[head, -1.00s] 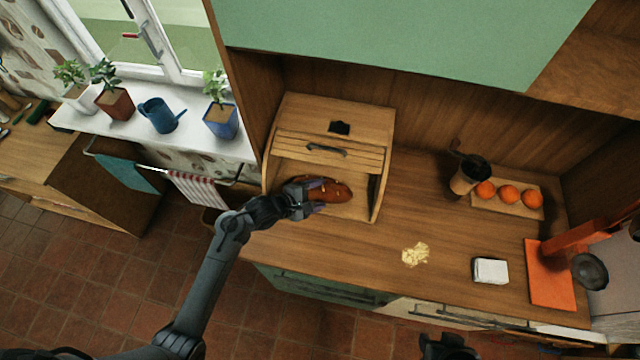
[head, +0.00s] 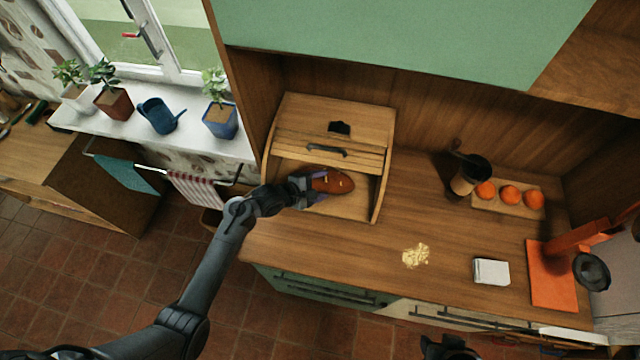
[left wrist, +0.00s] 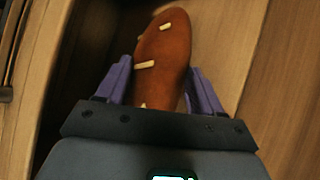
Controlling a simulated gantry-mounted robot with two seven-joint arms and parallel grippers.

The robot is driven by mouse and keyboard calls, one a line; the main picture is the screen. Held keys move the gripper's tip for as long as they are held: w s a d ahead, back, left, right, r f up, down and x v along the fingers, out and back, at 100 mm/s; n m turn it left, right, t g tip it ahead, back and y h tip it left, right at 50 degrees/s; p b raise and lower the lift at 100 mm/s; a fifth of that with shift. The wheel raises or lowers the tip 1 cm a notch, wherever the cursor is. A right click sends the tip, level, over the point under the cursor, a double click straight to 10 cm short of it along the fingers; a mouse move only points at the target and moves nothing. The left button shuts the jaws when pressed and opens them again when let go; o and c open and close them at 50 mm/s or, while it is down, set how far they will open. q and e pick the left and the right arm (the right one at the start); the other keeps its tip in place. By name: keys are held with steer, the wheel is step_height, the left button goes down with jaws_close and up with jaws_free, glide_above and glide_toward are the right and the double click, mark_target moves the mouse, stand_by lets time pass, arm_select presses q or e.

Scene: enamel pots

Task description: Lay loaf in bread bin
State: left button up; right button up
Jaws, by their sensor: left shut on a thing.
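A brown loaf (head: 332,182) with pale slashes is inside the open wooden bread bin (head: 375,208). My left gripper (head: 318,187) reaches into the bin's mouth from the front left and is shut on the loaf. In the left wrist view the loaf (left wrist: 165,55) lies between the two purple fingers (left wrist: 158,85), and its near end is hidden by the gripper body. I cannot tell whether the loaf touches the bin floor. A dark part of my right gripper (head: 446,346) shows at the bottom edge; its jaws are not clear.
The bin's slatted lid (head: 325,146) is up. Crumbs (head: 415,256), a white block (head: 491,271), a red-orange board (head: 550,275), a mill-like pot (head: 468,178) and oranges (head: 509,194) are on the counter to the right. The counter in front of the bin is clear.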

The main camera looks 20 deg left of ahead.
arm_select(q)
steer(key=o, duration=1.2)
steer(key=shift+s+a+r, duration=0.2)
steer(key=shift+s+r, duration=0.1)
steer(key=p+v, duration=0.2)
steer(key=v, duration=0.9)
steer(key=s+r+m+g+y, duration=0.2)
steer(key=s+m+g+y, duration=0.1)
steer(key=s+m, duration=0.7)
steer(key=s+d+r+m+g+y, duration=0.1)
steer(key=s+r+m+g+y, duration=0.1)
steer(key=s+m, duration=0.8)
steer(key=s+g+y, duration=0.1)
steer(key=s, duration=0.2)
steer(key=shift+m, duration=0.3)
steer(key=shift+w+r, duration=0.1)
